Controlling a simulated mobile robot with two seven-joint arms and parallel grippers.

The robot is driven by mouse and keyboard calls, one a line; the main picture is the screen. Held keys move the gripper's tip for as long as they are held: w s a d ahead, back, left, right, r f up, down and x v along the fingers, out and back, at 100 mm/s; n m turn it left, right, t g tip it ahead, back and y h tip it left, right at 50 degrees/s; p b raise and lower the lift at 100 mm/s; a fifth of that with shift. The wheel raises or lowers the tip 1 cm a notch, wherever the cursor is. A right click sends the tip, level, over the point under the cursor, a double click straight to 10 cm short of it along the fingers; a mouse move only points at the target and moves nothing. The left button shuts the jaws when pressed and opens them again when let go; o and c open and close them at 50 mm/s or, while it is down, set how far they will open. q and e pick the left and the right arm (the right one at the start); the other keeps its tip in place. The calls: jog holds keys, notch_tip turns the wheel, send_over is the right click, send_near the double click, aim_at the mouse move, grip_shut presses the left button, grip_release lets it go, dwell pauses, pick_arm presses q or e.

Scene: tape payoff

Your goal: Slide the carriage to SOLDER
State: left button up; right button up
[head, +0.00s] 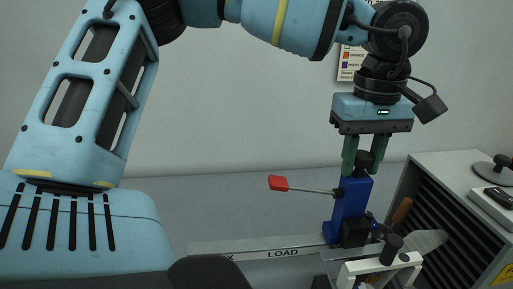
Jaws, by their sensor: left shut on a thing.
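The blue carriage (351,205) stands upright on the pale rail (225,246), just right of the word LOAD (283,253). A thin lever with a red grip sticks out to its left. My left gripper (363,168) points down from above, its green fingers on either side of the black knob (364,159) on top of the carriage, shut on it. My right gripper is not in view.
A white holder (350,268) with a dark knob and an orange-handled tool (401,210) stands close to the right of the carriage. A grey slatted cabinet (450,165) is further right. The rail left of the carriage looks clear below the red grip (278,183).

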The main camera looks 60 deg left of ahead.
pick_arm(q)
jog(key=o, duration=0.8)
jog(key=shift+o, duration=0.2)
jog(key=shift+r, duration=0.1)
jog(key=shift+r+p, duration=1.7)
jog(key=shift+r, duration=1.75)
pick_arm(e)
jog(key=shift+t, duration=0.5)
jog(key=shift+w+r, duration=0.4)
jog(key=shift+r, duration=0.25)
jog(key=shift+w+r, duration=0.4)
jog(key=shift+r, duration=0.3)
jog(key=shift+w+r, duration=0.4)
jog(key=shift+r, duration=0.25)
